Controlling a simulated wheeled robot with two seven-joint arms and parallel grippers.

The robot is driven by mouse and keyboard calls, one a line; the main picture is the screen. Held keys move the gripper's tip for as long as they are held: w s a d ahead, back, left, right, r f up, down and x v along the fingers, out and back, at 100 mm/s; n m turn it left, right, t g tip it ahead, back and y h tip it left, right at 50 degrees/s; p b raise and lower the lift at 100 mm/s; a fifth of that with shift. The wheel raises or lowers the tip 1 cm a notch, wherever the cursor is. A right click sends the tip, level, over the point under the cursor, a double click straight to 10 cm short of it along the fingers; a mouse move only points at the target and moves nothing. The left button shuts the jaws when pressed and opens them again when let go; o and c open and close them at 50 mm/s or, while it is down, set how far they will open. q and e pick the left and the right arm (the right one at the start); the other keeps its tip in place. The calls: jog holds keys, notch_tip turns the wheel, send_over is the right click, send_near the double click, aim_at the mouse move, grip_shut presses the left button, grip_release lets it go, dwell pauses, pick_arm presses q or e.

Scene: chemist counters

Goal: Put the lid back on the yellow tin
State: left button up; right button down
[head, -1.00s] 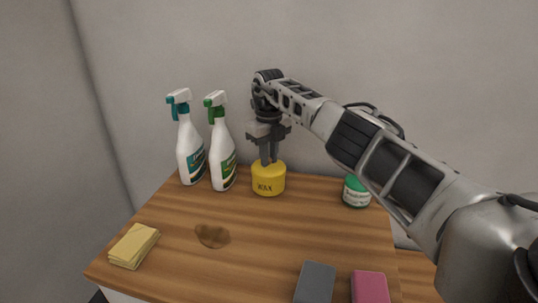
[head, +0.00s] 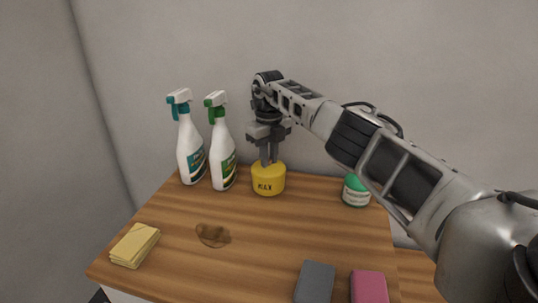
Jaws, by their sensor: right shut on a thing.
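The yellow tin (head: 268,182), with dark lettering on its side, stands upright on the wooden counter near the back. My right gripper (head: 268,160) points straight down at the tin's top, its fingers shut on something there. The fingers and the tin's top edge hide the held part; I cannot make out a separate lid or tell whether it is seated. My left gripper is not in view.
Two white spray bottles, one with a teal head (head: 190,145) and one with a green head (head: 222,150), stand close left of the tin. A green-lidded jar (head: 356,191) stands right. A yellow cloth stack (head: 134,245), brown stain (head: 212,235), grey block (head: 315,282) and pink block (head: 369,287) lie in front.

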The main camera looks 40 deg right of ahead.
dwell(0.4)
jog(key=c, duration=0.8)
grip_release()
jog(key=shift+o, duration=0.2)
jog(key=shift+r+p, duration=2.2)
jog(key=shift+r, duration=1.3)
grip_shut()
jog(key=shift+f, duration=0.2)
